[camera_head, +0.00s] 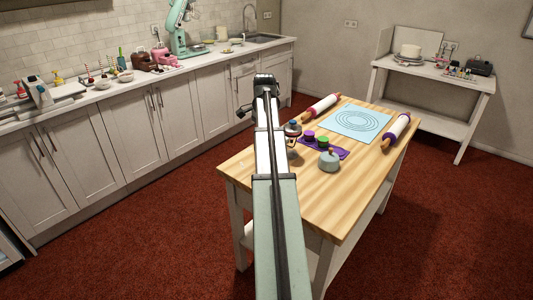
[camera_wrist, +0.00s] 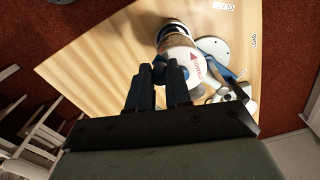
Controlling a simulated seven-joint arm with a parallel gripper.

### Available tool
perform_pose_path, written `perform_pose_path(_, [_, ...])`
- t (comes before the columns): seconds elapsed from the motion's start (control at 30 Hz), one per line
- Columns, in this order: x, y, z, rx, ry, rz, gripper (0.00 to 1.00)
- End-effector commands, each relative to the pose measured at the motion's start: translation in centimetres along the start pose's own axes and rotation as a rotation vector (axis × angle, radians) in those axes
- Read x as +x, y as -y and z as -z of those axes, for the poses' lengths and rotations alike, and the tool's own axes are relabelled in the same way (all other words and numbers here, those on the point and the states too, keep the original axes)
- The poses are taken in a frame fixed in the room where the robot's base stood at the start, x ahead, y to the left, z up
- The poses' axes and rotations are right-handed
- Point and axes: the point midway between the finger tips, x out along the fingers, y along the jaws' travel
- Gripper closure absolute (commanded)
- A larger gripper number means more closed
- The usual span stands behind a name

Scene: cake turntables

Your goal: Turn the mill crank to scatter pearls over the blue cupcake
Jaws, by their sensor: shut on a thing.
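The mill (camera_wrist: 180,55) is a pale cylinder with a red triangle and lettering, seen close in the wrist view. In the head view the mill (camera_head: 292,131) shows beside my arm. My gripper (camera_wrist: 167,66) has its dark fingers close together at the mill's side, shut on what looks like the crank; the contact is partly hidden.
A grey knobbed pot (camera_head: 329,162) stands near the tray on the wooden table (camera_head: 345,205). A blue mat (camera_head: 352,124) lies beyond, between two rolling pins (camera_head: 321,107) (camera_head: 396,132). The table's near right part is clear.

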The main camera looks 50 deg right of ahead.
Motion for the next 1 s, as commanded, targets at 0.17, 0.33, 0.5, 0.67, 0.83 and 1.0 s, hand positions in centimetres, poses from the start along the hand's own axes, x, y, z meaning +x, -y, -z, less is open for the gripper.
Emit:
perform_pose_path(0.17, [-0.1,1.1,-0.2,0.0,-0.007,0.008,1.0])
perform_pose_path(0.33, [-0.1,1.1,-0.3,0.001,-0.007,0.007,1.0])
perform_pose_path(0.5, [0.0,1.1,-0.3,0.001,-0.008,0.006,1.0])
perform_pose_path(0.67, [0.0,1.6,-0.5,0.001,-0.008,0.006,1.0])
perform_pose_path(0.83, [0.0,2.3,-0.6,0.001,-0.008,0.005,1.0])
perform_pose_path(1.0, [0.0,2.3,-0.7,0.002,-0.008,0.004,1.0])
